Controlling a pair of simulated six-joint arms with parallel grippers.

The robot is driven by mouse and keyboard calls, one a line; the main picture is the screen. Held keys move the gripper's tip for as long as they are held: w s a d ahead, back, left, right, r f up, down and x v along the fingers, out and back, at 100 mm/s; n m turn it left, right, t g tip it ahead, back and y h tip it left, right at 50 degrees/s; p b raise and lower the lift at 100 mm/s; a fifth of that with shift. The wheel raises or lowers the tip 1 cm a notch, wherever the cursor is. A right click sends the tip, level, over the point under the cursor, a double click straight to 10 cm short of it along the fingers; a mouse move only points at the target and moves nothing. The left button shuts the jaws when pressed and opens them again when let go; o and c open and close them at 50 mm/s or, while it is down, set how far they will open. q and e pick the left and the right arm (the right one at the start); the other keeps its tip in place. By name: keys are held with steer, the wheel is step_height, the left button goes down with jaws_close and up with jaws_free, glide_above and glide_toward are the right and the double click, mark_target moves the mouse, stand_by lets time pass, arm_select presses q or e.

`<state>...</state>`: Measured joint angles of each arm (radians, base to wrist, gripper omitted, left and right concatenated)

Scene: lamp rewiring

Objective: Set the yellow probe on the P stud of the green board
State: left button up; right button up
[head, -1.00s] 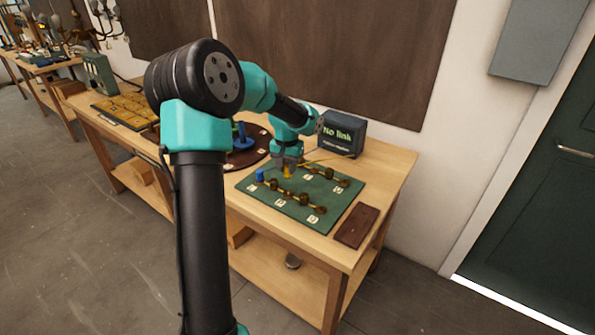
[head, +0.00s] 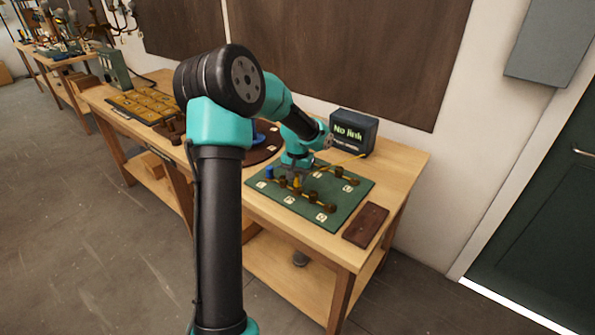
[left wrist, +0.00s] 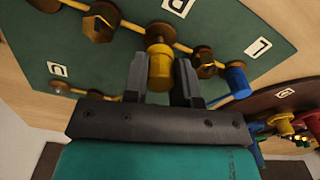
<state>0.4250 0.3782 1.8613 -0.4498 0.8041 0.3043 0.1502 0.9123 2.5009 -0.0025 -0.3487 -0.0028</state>
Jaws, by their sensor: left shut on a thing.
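The yellow probe (left wrist: 160,66) is between the two fingers of my left gripper (left wrist: 158,85), which is shut on it. In the head view the yellow probe (head: 297,183) is low over the front row of studs on the green board (head: 348,196). In the left wrist view a round brass stud (left wrist: 161,33) lies right at the probe's far end; I cannot tell whether they touch. A letter tile (left wrist: 177,6) beside that stud is partly cut off and looks like a P. My right gripper does not show.
A blue probe (head: 269,172) stands at the board's left corner. Studs with brass nuts (left wrist: 205,64) flank the held probe. A screen reading "No link" (head: 353,131) stands behind the board. A brown block (head: 366,225) lies to its right, a dark round turntable (head: 262,153) to its left.

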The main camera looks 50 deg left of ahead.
arm_select(q)
steer(key=shift+f, duration=0.8)
steer(key=shift+f, duration=0.6)
steer(key=o, duration=1)
step_height(320, 180, up, 18)
steer(key=shift+f, duration=0.25)
stand_by(0.7)
